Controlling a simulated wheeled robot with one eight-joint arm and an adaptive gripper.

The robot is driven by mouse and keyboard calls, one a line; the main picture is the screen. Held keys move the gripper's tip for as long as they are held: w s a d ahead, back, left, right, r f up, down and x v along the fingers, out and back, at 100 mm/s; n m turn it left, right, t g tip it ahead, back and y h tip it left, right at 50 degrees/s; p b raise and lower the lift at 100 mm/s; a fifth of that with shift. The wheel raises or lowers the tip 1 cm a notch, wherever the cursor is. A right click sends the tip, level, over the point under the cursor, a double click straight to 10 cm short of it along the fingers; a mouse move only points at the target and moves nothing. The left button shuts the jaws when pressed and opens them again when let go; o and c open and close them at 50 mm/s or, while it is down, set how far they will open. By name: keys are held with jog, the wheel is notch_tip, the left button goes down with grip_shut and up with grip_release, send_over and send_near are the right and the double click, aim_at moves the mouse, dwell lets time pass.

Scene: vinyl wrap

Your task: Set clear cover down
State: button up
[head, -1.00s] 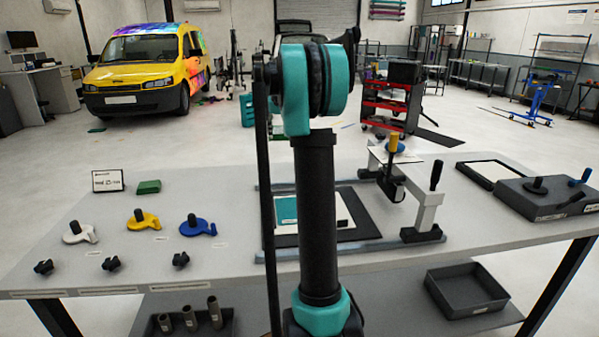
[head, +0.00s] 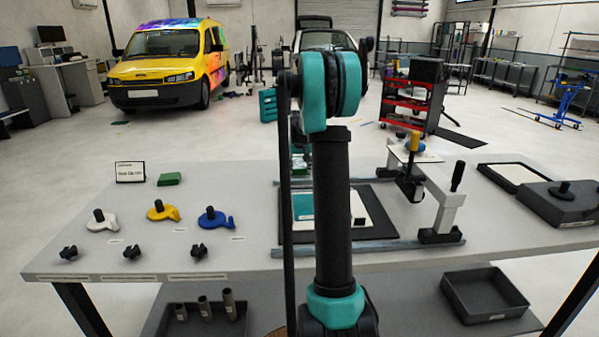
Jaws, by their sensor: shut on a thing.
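My arm stands upright in the middle of the head view and hides part of the table. My gripper is not to be made out; it may be behind the arm. A small pale and green part (head: 300,165) shows just left of the arm, and I cannot tell what it is. No clear cover can be told apart. The dark mat (head: 375,215) lies on the table, with a white and teal sheet (head: 305,207) on it, partly behind my arm. A grey frame (head: 445,210) with a black handle stands over the mat's right side.
White (head: 102,224), yellow (head: 163,212) and blue (head: 214,220) clamp-like pieces and several black knobs (head: 198,251) stand on the left. A green block (head: 169,179) lies behind them. A dark box (head: 560,205) and a framed white panel (head: 513,178) occupy the right end.

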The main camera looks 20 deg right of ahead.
jog(key=shift+f, duration=0.8)
jog(key=o, duration=0.9)
jog(key=shift+f, duration=0.1)
jog(key=shift+o, duration=0.2)
jog(key=v, duration=1.2)
